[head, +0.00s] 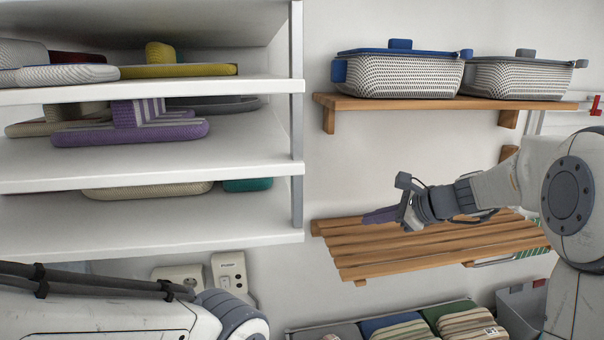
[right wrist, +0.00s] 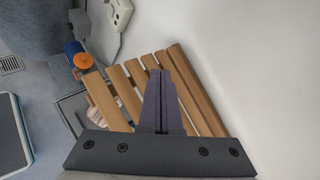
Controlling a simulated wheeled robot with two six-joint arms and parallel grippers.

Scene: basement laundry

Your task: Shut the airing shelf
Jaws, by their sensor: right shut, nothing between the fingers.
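The airing shelf (head: 400,263) is a wooden slatted rack on the white wall, below the upper wooden shelf. It is folded out from the wall, and its slats (right wrist: 101,98) also show in the right wrist view. My right gripper (head: 381,215) is shut and empty, with its purple-grey fingers over the shelf's back left part in the head view. In the right wrist view the shut fingers (right wrist: 161,100) overlap the slats; I cannot tell whether they touch. My left gripper is out of view; only part of my left arm shows at the lower left.
Two lidded baskets (head: 405,78) (head: 520,80) stand on the upper wooden shelf (head: 435,104). A white shelving unit (head: 150,235) with folded textiles fills the left. Folded striped cloths (head: 468,322) lie below the airing shelf. Sockets (head: 229,271) are on the wall.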

